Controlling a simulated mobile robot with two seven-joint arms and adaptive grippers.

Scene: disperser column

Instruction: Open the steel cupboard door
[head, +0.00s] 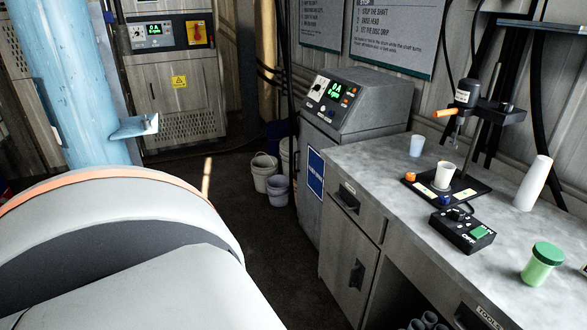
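A grey steel cupboard door (342,250) is in the front of the bench, below a drawer (345,205). It looks shut, flush with the bench front. A dark recessed handle (357,275) is near its right edge. A taller grey steel cabinet (178,95) at the back left also has a closed front, with a yellow warning sign on it. The picture does not show which one is the task's cupboard. Neither of my grippers is in view.
The bench top (400,160) holds a stand with a white cup (444,176), a black control box (461,231), a green jar (542,263) and a white bottle (533,183). Buckets (277,188) stand left of the control console (355,105). Dark floor (270,240) before the bench is clear.

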